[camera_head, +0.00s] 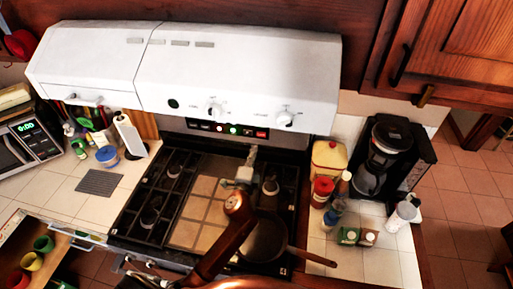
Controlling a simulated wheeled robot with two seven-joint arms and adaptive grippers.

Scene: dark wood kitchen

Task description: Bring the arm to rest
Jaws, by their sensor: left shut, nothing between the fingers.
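My left arm (222,240) comes in from the bottom of the head view and reaches up over the stove. It has a copper-coloured joint near its end. My left gripper (250,161), small and grey, is shut and empty above the back middle of the stovetop, below the control panel. Its height over the stove is hard to tell. My right gripper does not show.
A dark pan (264,238) sits on the stove's front right. The white range hood (235,70) overhangs the back. Bottles, small boxes and a coffee maker (385,158) stand on the right counter. An open drawer (65,240) holds coloured cups at lower left.

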